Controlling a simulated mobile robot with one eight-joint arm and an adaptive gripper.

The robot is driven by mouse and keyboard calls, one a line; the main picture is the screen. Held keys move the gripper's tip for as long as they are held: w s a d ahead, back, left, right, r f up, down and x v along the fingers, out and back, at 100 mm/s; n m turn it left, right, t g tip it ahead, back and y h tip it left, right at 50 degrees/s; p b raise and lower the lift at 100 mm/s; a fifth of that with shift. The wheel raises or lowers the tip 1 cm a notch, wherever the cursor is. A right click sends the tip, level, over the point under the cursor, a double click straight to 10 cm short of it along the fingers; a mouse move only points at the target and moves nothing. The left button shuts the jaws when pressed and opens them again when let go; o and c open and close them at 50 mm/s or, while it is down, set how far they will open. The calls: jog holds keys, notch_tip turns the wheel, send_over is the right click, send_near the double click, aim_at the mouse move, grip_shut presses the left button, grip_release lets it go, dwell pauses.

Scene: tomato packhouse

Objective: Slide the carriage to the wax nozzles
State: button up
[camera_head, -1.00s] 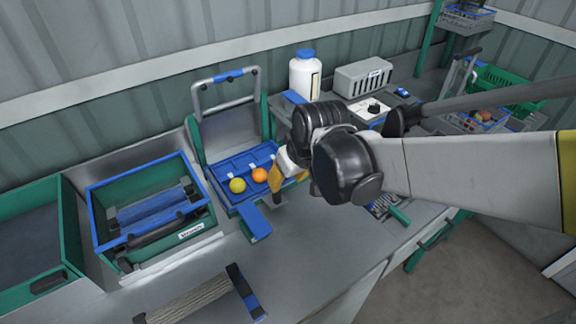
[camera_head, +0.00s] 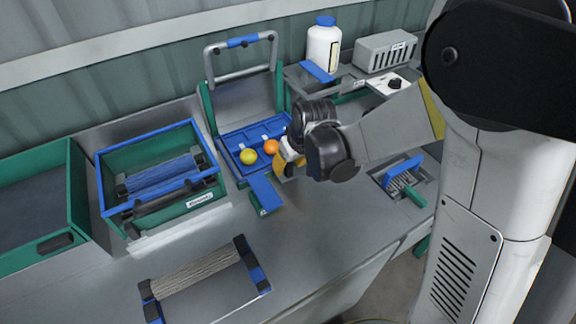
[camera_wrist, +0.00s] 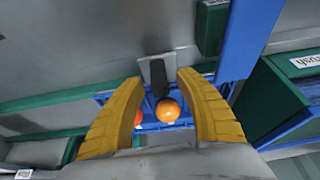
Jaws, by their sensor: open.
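A blue compartment tray (camera_head: 229,141), which I take for the carriage, sits in a green-sided station on the bench. It holds a yellow fruit (camera_head: 249,156) and an orange one (camera_head: 271,147). A blue tab (camera_head: 266,193) sticks out at its front. My gripper (camera_head: 287,164) is at the tray's right side, its fingers partly hidden by the wrist. In the wrist view my gripper (camera_wrist: 160,78) is open, with yellow fingers apart. An orange fruit (camera_wrist: 168,110) and a dark upright piece (camera_wrist: 159,82) show between them. I cannot make out the wax nozzles.
A blue-rimmed green crate (camera_head: 112,190) stands left of the tray. A roller frame (camera_head: 250,262) lies at the front. A white bottle (camera_head: 324,46) and a grey slotted box (camera_head: 386,52) stand behind. A blue brush (camera_head: 404,168) lies at right.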

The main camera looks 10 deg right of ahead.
jog(key=shift+w+f, duration=0.1)
jog(key=shift+f, duration=0.15)
grip_shut()
jog(key=w+d, duration=0.3)
jog(key=d, duration=0.5)
jog(key=w+d, duration=0.4)
jog(key=d, duration=0.4)
jog(key=w+d, duration=0.3)
jog(key=d, duration=0.6)
jog(key=shift+w+b, duration=0.15)
jog(key=shift+b, duration=0.15)
